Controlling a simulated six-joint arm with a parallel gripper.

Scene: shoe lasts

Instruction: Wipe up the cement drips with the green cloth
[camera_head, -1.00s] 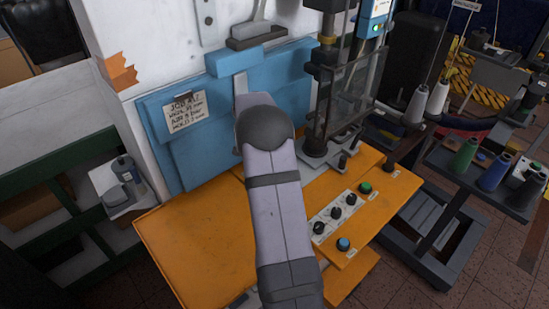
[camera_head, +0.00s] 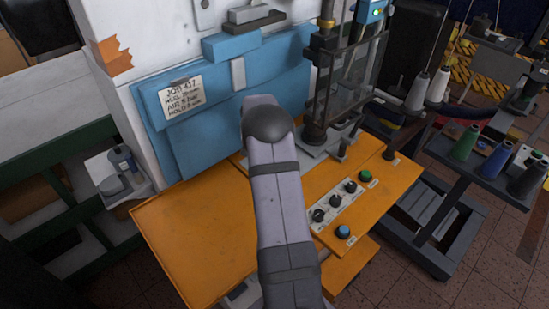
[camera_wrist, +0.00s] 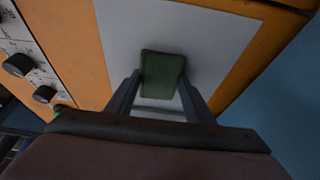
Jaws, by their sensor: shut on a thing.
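The green cloth (camera_wrist: 163,76) shows in the wrist view as a dark green folded pad. My gripper (camera_wrist: 160,88) is shut on it, one finger on each side. The cloth is over a pale grey plate (camera_wrist: 225,35) set in the orange bench top; I cannot tell whether it touches the plate. In the head view my arm hides the gripper and the cloth. I can make out no cement drips in either view.
The orange bench (camera_head: 195,240) has a clear left part. A press with a clear guard (camera_head: 355,75) stands at its back. A knob panel (camera_head: 336,203) is on the right. A blue panel with a job note (camera_head: 181,95) is behind. A bottle (camera_head: 124,160) stands left.

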